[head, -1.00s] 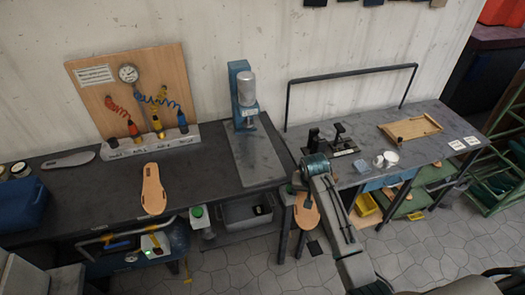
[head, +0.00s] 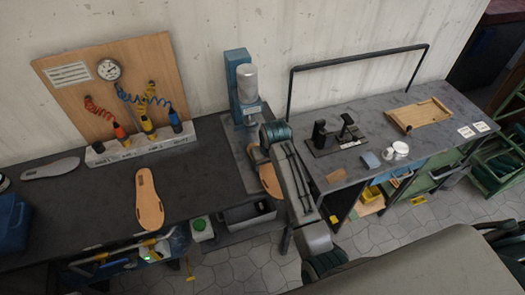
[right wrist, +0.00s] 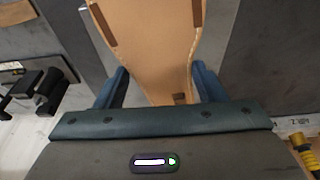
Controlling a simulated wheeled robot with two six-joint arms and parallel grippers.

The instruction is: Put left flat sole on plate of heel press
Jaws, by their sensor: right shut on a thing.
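My right gripper (head: 257,153) is shut on a tan flat sole (head: 268,178), partly hidden by my arm. In the right wrist view the sole (right wrist: 150,40) stands between the blue fingers (right wrist: 160,88), with brown patches along its edges. The heel press (head: 243,85) has a blue column and a grey cylinder, with a flat grey plate (head: 238,150) at its foot. In the head view the held sole overlaps the plate's front right part; whether it touches cannot be told. Another tan sole (head: 149,202) lies on the dark bench.
A board with a gauge (head: 108,69) and coloured air tools stands behind the bench (head: 90,210). A grey sole (head: 50,168) and a blue box (head: 12,222) are at the left. A second table (head: 450,110) at right holds a wooden tray (head: 418,115) and a black fixture (head: 335,138).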

